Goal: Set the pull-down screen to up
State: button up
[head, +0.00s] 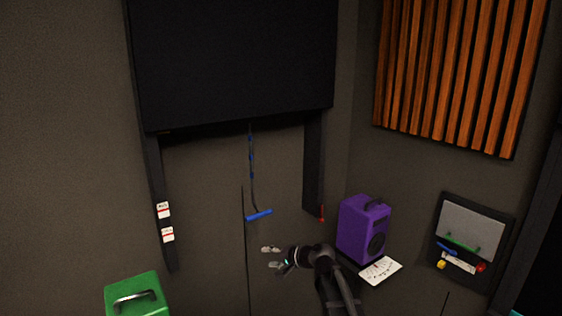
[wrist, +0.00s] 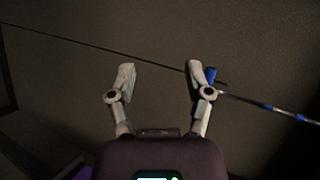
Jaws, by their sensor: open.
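The pull-down screen (head: 235,60) is a wide black panel high on the wall between two dark side posts. A thin cord with blue marks (head: 251,160) hangs from its lower edge and ends in a blue bar handle (head: 258,215). My gripper (head: 270,257) is open and empty, a little below the handle in the head view. In the wrist view, the handle (wrist: 210,76) shows partly hidden behind the right finger of my gripper (wrist: 161,70), not between the fingers. The cord (wrist: 268,107) runs off to the right there. I cannot tell whether finger and handle touch.
Two white labels (head: 165,222) sit on the left post (head: 157,190). A small red piece (head: 322,213) is at the right post. A purple speaker (head: 363,228), a white card (head: 380,270) and a wall board (head: 470,240) are right. A green case (head: 136,296) is lower left.

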jog(key=s+d+f+n+g+h+b, duration=0.2)
jog(key=s+d+f+h, duration=0.3)
jog(key=s+d, duration=0.5)
jog(key=s+d+f+n+g+h+b, duration=0.2)
jog(key=s+d+f+h, duration=0.4)
jog(key=s+d+f, duration=0.4)
jog(key=s+n+g, duration=0.1)
jog(key=g, duration=0.1)
jog(key=shift+s+d+f+g+h, duration=0.25)
jog(key=shift+s+d+g+h, duration=0.05)
jog(key=shift+s+g, duration=0.1)
jog(key=shift+w, duration=0.1)
jog(key=shift+c, duration=0.6)
jog(key=shift+d, duration=0.1)
